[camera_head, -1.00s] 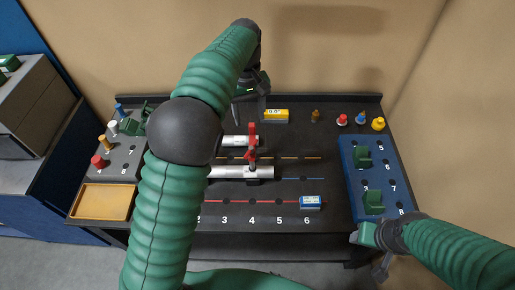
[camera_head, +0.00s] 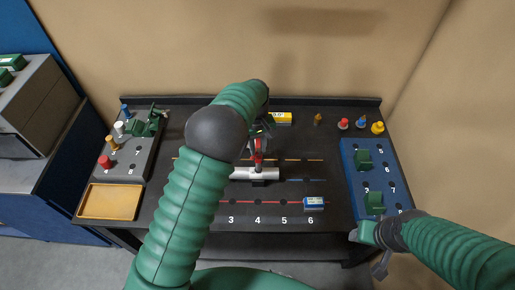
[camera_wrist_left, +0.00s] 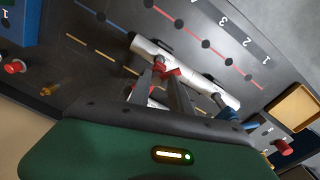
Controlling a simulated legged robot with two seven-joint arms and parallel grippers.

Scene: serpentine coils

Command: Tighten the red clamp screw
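The red clamp screw (camera_head: 257,158) stands on the silver tube (camera_head: 268,174) in the middle of the bench. In the left wrist view, the red part (camera_wrist_left: 166,70) shows between the fingertips, over the tube (camera_wrist_left: 200,77). My left gripper (camera_head: 259,138) points down just above the clamp; my forearm partly hides it. Its two fingers (camera_wrist_left: 161,80) stand apart, one on each side of the red part; whether they touch it is unclear. My right gripper (camera_head: 378,262) hangs at the bench's front right edge, away from the clamp, and its finger opening is not clear.
A blue board (camera_head: 352,150) with green pieces is at right, a yellow tray (camera_head: 110,202) at left. The bench's front strip is mostly clear.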

